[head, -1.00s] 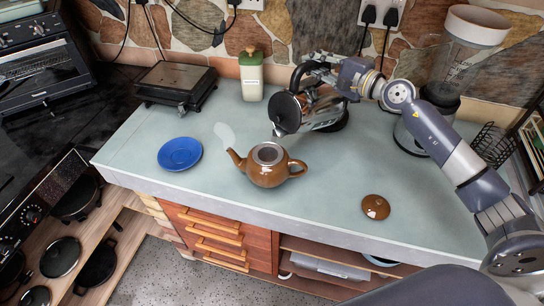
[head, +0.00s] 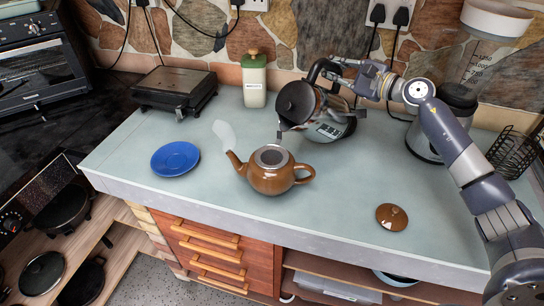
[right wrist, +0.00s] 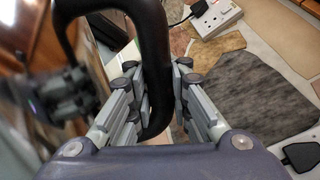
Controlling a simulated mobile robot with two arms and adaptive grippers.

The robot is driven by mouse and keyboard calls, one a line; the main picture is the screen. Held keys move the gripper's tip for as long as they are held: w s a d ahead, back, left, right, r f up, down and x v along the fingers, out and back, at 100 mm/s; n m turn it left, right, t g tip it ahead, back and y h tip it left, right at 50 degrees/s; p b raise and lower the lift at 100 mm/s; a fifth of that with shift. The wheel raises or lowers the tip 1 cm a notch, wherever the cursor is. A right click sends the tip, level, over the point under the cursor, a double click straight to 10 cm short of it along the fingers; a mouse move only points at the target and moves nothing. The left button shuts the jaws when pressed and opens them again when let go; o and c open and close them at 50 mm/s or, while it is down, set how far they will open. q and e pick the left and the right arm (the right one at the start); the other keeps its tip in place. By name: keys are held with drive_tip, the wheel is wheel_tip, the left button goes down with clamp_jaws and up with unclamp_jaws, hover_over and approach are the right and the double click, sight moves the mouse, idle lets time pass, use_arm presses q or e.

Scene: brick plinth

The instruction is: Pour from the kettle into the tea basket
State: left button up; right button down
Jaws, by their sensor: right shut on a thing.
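The steel kettle (head: 326,122) with a black lid hangs tilted left above the counter. My right gripper (head: 340,68) is shut on its black handle, which also shows between the fingers in the right wrist view (right wrist: 155,55). The brown teapot (head: 270,181) stands upright on the counter, spout to the left. The tea basket (head: 271,157) sits in its open top as a metal ring. The kettle's spout (head: 281,134) is just above and slightly right of the basket. I see no clear stream of water. My left gripper is not in view.
The teapot's brown lid (head: 391,217) lies on the counter at right. A blue saucer (head: 175,159) lies left of the teapot. A white canister with a green lid (head: 254,82) and a black grill (head: 175,90) stand behind. The front counter is mostly clear.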

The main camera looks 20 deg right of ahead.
drive_tip(key=w+d+f+m+b, duration=0.3)
drive_tip(key=d+f+m+b, duration=0.3)
drive_tip(key=f+m+b, duration=0.3)
drive_tip(key=shift+d+f+m+y+b, duration=0.25)
drive_tip(key=shift+f+m+y+b, duration=0.15)
drive_tip(key=shift+f+b, duration=0.95)
